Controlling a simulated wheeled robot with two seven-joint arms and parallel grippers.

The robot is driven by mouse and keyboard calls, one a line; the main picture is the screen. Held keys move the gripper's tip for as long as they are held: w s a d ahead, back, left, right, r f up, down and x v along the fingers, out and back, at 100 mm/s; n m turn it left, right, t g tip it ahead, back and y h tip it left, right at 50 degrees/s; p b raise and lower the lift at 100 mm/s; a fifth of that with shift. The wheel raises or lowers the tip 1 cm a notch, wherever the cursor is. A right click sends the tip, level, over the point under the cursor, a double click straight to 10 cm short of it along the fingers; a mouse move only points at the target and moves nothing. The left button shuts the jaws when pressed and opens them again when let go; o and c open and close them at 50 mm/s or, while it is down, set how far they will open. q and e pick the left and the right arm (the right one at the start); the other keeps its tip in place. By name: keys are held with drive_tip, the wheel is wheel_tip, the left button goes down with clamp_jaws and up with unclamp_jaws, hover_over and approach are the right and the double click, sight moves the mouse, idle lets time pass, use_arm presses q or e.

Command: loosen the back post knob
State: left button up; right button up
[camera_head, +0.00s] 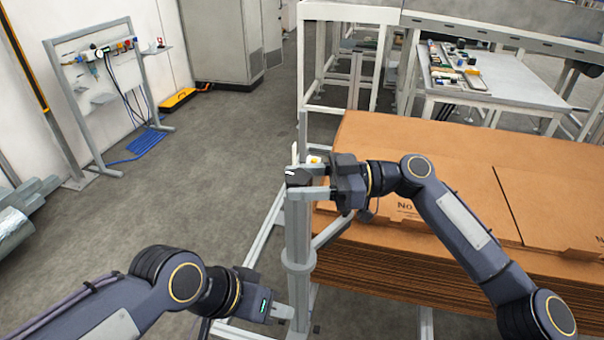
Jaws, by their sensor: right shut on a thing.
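A grey upright post (299,225) stands at the left edge of the cardboard stack, with a collar partway down. A dark knob (297,178) sits at its top. My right gripper (306,180) comes in from the right, and its two pale fingers are shut on the knob from either side. The fingers and gripper body hide part of the knob. My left gripper (284,312) is low at the bottom of the view, close to the lower part of the post. I cannot tell whether it touches the post or how far its fingers are apart.
A tall stack of flat brown cardboard (425,160) fills the right side. A work table (500,95) with small parts stands behind it. A grey rack (100,100) with cables and a blue mat (147,143) are at the left. The floor between is clear.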

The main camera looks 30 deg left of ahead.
drive_tip(key=n+g+h+p, duration=0.2)
drive_tip(key=g, duration=0.1)
drive_tip(key=shift+a, duration=0.1)
drive_tip(key=shift+f+n+g+h+p, duration=0.15)
drive_tip(key=shift+n+g+h+p, duration=0.25)
drive_tip(key=shift+n+h, duration=0.2)
drive_tip(key=shift+f, duration=0.15)
drive_tip(key=o, duration=1)
drive_tip(key=shift+c, duration=0.2)
drive_tip(key=v, duration=0.7)
drive_tip(key=shift+w+d, duration=0.25)
drive_tip(key=shift+w, duration=0.05)
drive_tip(key=shift+r, duration=0.2)
